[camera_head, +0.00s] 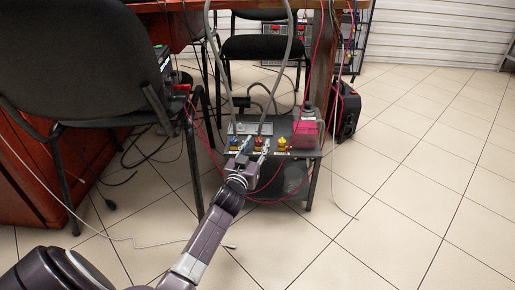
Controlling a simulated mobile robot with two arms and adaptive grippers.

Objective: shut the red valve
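The red valve (258,139) is a small red part in the middle of a row on the low grey stand under the table. A blue valve (234,142) is to its left and a yellow valve (283,142) to its right. My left gripper (256,147) reaches in from the front with its fingers spread, one to the left of the red valve and one to its right. The fingers partly cover the valve's lower part. I cannot tell whether they touch it or how its handle is turned. My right gripper is not in view.
Grey hoses (289,55) rise from the low stand (213,152). A pink container (305,135) stands on its right end. Thin red cables hang around it. A black chair (75,65) is close on the left. The tiled floor (420,190) at right is mostly clear.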

